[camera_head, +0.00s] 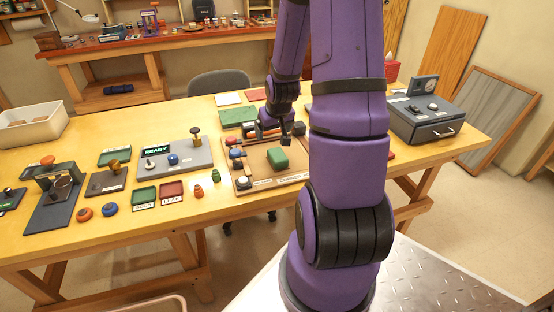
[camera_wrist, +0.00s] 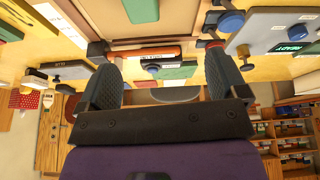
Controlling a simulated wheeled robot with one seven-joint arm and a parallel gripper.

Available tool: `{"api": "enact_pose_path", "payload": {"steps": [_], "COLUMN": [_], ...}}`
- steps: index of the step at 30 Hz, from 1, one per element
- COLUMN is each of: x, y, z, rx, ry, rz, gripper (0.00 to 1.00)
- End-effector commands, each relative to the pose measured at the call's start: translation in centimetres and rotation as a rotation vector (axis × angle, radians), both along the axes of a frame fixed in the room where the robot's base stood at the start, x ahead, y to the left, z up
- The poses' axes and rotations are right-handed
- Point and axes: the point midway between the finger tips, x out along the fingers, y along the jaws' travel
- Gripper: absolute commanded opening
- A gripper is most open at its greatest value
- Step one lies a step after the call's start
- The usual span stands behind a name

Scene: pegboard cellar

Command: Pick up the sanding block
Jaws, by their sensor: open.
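A green block (camera_head: 278,158), which looks like the sanding block, lies on a wooden board (camera_head: 262,182) near the middle of the table. A green block also shows at the top edge of the wrist view (camera_wrist: 141,10), cut off by the frame. My gripper (camera_head: 291,132) is above the back part of the board, behind the green block in the head view. In the wrist view my gripper (camera_wrist: 162,78) has its two dark fingers apart with nothing held between them. The green block is beyond the fingertips, apart from them.
Left of the board are a grey panel (camera_head: 178,157) with a READY display and small green and red trays (camera_head: 145,196). A dark drawer box (camera_head: 425,122) stands at the right. An orange item (camera_wrist: 160,52) lies near the fingers. The table's front left edge has bare room.

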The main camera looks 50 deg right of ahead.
Motion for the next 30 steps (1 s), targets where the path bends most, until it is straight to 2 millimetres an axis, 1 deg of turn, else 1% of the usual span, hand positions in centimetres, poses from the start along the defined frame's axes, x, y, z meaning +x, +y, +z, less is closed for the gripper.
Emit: {"api": "enact_pose_path", "payload": {"steps": [1,3,6,11,21,24,30], "x": [-0.5,-0.8,-1.3,-1.4,0.0,0.3,0.6], "y": [-0.8,-1.7,-2.4,-3.0,-3.7,-3.8,-3.9], "z": [-1.5,-2.9,-4.3,-5.6,-9.3,-10.0,-10.7], "rx": [0.011,0.016,0.022,0.026,0.026,0.026,0.024], "ry": [0.002,-0.003,-0.008,-0.012,-0.013,-0.012,-0.013], "rz": [-0.019,-0.036,-0.052,-0.062,-0.062,-0.062,-0.061], "gripper": [0.92,0.92,0.92,0.92,0.92,0.92,0.92]}}
